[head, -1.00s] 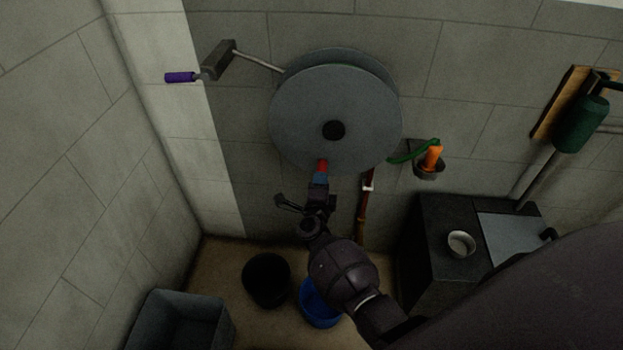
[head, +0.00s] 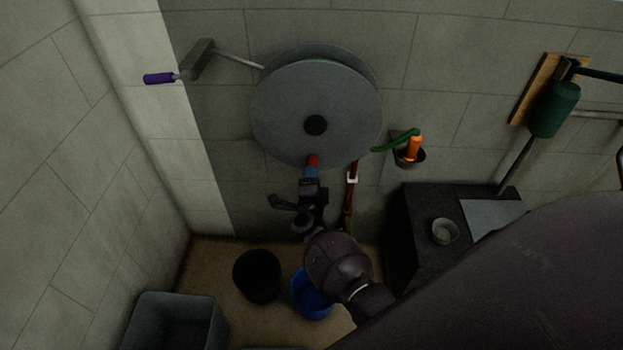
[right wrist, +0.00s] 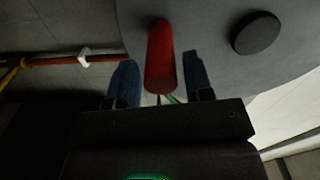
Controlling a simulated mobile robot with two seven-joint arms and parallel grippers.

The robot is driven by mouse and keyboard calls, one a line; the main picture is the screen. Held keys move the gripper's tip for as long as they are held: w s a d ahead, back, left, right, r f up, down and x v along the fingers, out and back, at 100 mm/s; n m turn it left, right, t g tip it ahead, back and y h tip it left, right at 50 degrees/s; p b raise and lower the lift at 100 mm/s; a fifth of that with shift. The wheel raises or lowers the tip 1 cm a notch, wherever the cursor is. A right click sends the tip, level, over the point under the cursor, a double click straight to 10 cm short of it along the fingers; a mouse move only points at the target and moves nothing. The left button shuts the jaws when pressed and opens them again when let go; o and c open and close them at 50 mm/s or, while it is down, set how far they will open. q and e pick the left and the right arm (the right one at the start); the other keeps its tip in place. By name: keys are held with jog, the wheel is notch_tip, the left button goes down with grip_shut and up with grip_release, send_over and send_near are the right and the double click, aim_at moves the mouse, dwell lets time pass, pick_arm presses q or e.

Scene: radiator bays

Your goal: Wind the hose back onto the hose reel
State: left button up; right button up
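The hose reel (head: 290,105) is a large grey disc on the wall with a dark hub (head: 316,125). It also fills the top of the right wrist view (right wrist: 205,50). A red handle (right wrist: 160,60) stands out from the disc's lower part; in the head view its red end (head: 313,160) shows just above my right gripper (head: 311,174). In the right wrist view the handle lies between the gripper's two blue fingers (right wrist: 160,84), with gaps on both sides. The green hose (head: 395,143) ends at an orange nozzle (head: 414,147) in a dark wall holder. My left gripper is not in view.
A red-brown pipe (head: 350,200) runs down the wall. A black bucket (head: 257,277), a blue bucket (head: 306,296) and a grey bin (head: 150,318) stand below. A dark cabinet (head: 410,225) is right.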

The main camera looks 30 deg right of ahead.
jog(key=shift+o, duration=0.7)
jog(key=shift+a, duration=0.1)
jog(key=v, duration=1)
jog(key=shift+s+a+p, duration=0.2)
jog(key=shift+s+p, duration=0.15)
jog(key=shift+p, duration=0.1)
